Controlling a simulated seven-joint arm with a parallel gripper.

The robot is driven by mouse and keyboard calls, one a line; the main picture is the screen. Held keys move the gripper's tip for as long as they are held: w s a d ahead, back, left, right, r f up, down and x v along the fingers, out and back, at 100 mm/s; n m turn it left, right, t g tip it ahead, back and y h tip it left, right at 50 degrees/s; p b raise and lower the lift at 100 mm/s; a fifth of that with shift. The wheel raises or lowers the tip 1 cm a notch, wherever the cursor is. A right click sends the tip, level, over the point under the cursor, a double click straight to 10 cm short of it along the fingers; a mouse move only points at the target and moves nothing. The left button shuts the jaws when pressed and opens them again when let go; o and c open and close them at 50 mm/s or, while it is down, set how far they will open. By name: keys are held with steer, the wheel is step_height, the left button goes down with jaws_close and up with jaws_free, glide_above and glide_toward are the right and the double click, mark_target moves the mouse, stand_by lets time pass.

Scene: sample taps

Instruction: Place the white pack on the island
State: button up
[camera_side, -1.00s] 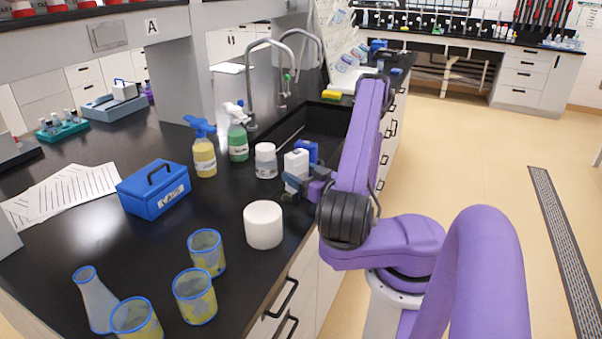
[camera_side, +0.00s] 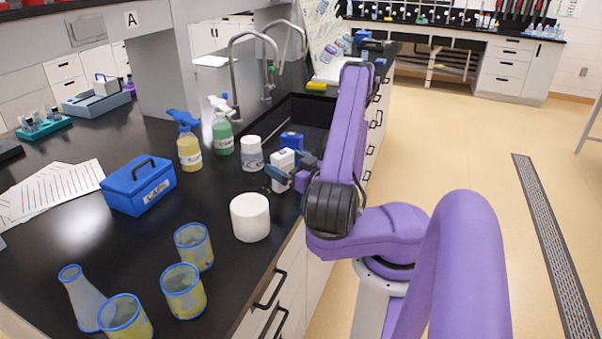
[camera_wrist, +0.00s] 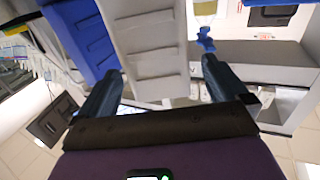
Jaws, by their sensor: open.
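The white pack (camera_side: 283,160) stands upright near the counter's front edge, beside the sink. My gripper (camera_side: 287,169) is at the pack, with its fingers around it and open. In the wrist view the pale ribbed pack (camera_wrist: 140,45) reaches between the two spread fingers, nearer the left one. I cannot tell whether either finger touches it. A blue pack (camera_side: 291,141) stands right behind the white one; it also shows at the upper left of the wrist view (camera_wrist: 80,40). The black island counter (camera_side: 100,240) runs under these things.
A white-lidded jar (camera_side: 252,155) and a white cylinder (camera_side: 250,218) stand close to the pack. Spray bottles (camera_side: 189,152), a blue box (camera_side: 138,186) and several beakers (camera_side: 183,292) stand further left. The sink (camera_side: 300,115) lies behind. Bare counter lies between the blue box and the beakers.

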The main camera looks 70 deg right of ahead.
steer(key=v, duration=0.7)
steer(key=shift+s+f, duration=0.1)
steer(key=shift+s, duration=0.05)
